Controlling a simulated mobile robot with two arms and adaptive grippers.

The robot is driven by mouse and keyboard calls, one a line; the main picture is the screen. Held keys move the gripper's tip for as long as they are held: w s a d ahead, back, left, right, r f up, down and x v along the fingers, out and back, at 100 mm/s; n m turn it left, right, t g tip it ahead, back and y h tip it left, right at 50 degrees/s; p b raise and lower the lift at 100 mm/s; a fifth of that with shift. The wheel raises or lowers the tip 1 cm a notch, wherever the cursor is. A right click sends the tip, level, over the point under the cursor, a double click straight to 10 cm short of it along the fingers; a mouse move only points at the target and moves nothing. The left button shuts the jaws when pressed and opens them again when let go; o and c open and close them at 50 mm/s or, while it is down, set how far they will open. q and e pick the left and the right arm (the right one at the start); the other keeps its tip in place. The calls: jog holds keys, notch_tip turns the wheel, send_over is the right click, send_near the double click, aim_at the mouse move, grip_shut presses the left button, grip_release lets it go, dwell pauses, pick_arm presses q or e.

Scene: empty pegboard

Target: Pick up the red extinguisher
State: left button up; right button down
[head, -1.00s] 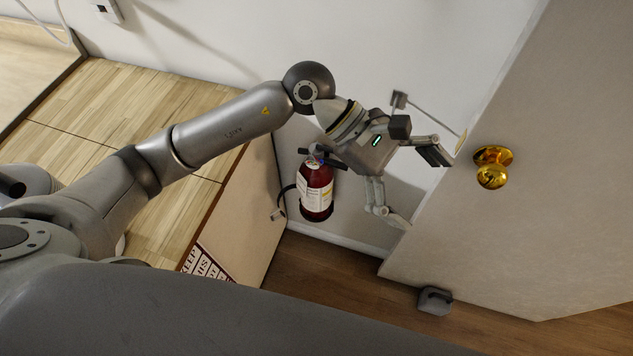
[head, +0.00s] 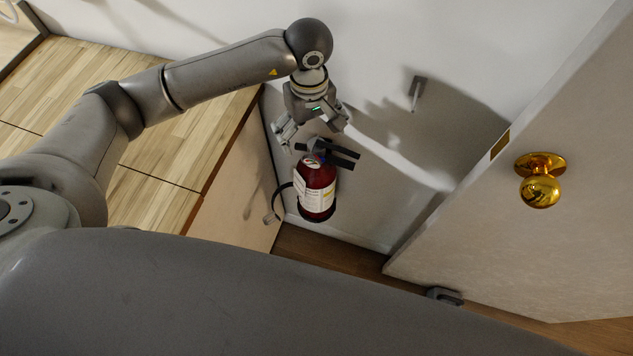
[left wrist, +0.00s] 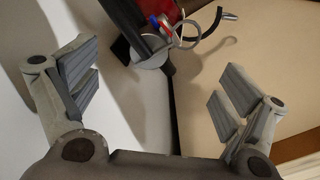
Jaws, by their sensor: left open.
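The red extinguisher (head: 317,186) has a white label and a black handle (head: 333,152) at its top. It is upright against the white wall, beside the end panel of the wooden counter. My left gripper (head: 313,129) is open and empty, pointing down just above the extinguisher's handle. In the left wrist view the extinguisher's red body (left wrist: 174,12) and part of its top show at the upper middle, ahead of and between my open fingers (left wrist: 150,85). My right gripper is not in view.
The wooden counter (head: 150,150) stands to the left. A door with a gold knob (head: 540,182) is at the right, with a dark grey block (head: 445,295) at its foot. A small metal hook (head: 416,92) is on the wall. Wooden floor shows below.

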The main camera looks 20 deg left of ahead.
aim_at(313, 146)
pick_arm(q)
notch_tip(313, 146, down, 5)
jog(key=shift+s+d+r+p, duration=0.1)
jog(key=shift+d+p, duration=0.05)
jog(key=shift+p, duration=0.65)
jog(key=shift+f, duration=0.25)
jog(key=c, duration=0.4)
jog(key=shift+s, duration=0.1)
grip_shut()
jog(key=shift+w+d+r, duration=0.1)
jog(key=shift+w+d, duration=0.05)
jog(key=shift+w, duration=0.05)
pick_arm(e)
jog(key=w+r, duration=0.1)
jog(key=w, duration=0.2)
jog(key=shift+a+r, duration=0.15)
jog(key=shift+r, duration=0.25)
